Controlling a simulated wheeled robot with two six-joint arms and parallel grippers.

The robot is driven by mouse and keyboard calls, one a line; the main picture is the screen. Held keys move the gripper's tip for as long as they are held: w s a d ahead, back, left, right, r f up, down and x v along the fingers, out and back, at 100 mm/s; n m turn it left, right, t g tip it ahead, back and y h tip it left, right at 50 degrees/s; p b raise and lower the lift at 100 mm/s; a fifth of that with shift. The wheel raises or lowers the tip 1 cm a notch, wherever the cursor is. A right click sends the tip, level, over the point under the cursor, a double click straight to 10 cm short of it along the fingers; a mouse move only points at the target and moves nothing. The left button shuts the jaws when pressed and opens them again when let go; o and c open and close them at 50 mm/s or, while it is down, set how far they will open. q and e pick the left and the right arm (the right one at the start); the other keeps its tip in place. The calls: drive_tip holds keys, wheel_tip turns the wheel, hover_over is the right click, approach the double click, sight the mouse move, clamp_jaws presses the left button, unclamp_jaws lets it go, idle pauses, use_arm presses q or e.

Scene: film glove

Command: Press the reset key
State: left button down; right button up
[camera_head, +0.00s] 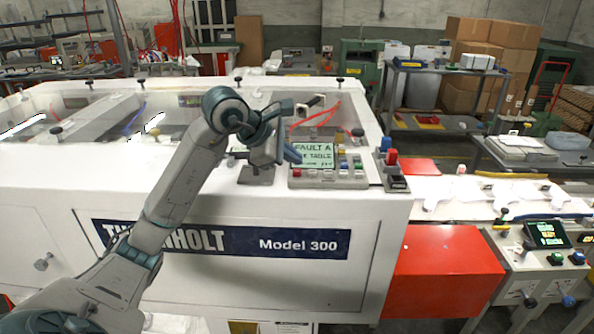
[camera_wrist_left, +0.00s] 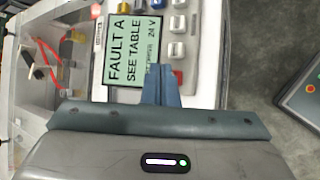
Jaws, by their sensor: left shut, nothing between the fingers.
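The control panel (camera_head: 324,184) on the white machine has a green screen (camera_head: 313,153) reading "FAULT A", with "TABLE" below. In the left wrist view, the screen (camera_wrist_left: 128,47) reads "FAULT A SEE TABLE 24 V". Several small keys surround it, including a red key (camera_head: 297,173) and a blue key (camera_head: 341,153). I cannot read which key is the reset key. My left gripper (camera_head: 295,155) is shut and empty at the screen's left edge. In the left wrist view, its fingertips (camera_wrist_left: 160,72) lie beside the screen and partly cover the red key (camera_wrist_left: 177,75). Contact cannot be told. My right gripper is not in view.
A red stop button (camera_head: 391,157) stands on a box right of the panel. The machine's open bay (camera_head: 318,110) with red cables lies behind the panel. A second panel with a screen (camera_head: 547,233) is at the far right.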

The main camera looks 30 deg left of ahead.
sight(293, 172)
use_arm(q)
drive_tip(key=shift+f, duration=0.1)
idle(0.5)
drive_tip(key=shift+f+b, duration=0.3)
drive_tip(key=shift+b, duration=0.15)
drive_tip(key=shift+f+b, duration=0.4)
drive_tip(key=shift+f, duration=0.05)
idle(0.4)
idle(0.4)
drive_tip(key=shift+r+p, duration=0.65)
drive_tip(key=shift+r, duration=0.25)
wheel_tip(293, 172, up, 5)
drive_tip(key=p, duration=0.3)
drive_tip(key=shift+p, duration=0.4)
drive_tip(key=shift+d, duration=0.1)
